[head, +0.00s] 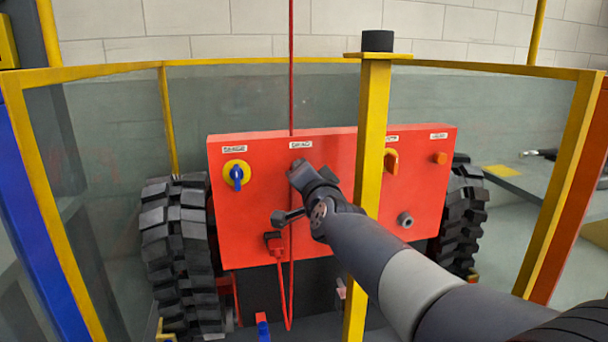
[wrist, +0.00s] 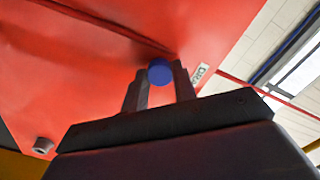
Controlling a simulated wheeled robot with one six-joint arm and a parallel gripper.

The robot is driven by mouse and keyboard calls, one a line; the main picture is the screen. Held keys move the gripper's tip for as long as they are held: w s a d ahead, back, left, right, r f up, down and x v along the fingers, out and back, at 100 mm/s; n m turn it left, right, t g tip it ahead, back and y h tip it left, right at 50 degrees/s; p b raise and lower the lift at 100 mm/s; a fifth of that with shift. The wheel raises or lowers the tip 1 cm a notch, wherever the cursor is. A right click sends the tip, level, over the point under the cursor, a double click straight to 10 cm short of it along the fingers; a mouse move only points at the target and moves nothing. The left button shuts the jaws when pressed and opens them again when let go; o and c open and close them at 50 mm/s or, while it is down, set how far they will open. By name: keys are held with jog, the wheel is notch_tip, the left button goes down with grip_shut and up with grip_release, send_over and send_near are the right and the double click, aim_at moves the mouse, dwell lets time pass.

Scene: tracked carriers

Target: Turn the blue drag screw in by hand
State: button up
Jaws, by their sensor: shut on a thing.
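The blue drag screw (wrist: 160,71) shows in the wrist view as a round blue knob on the red panel, close to a white label. My gripper (wrist: 159,84) is shut on it, with one dark finger on each side. In the head view my gripper (head: 299,170) reaches the red panel (head: 340,200) just below a middle label. There the gripper hides the screw. How far the screw is turned in cannot be told.
A yellow post (head: 370,190) stands in front of the panel, close to my arm. A blue switch on a yellow disc (head: 237,173) is left of my gripper. A red cord (head: 291,70) hangs by the gripper. A grey knob (head: 405,220) and orange parts are at right. Yellow-framed clear guards surround the carrier.

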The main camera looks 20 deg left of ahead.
jog(key=m+b, duration=0.2)
jog(key=m, duration=0.7)
jog(key=shift+m, duration=0.3)
jog(key=m+b, duration=0.1)
jog(key=m, duration=0.5)
jog(key=shift+f+m, duration=0.1)
jog(key=shift+m, duration=0.2)
jog(key=o, duration=0.4)
jog(key=shift+m, duration=0.3)
jog(key=o, duration=0.5)
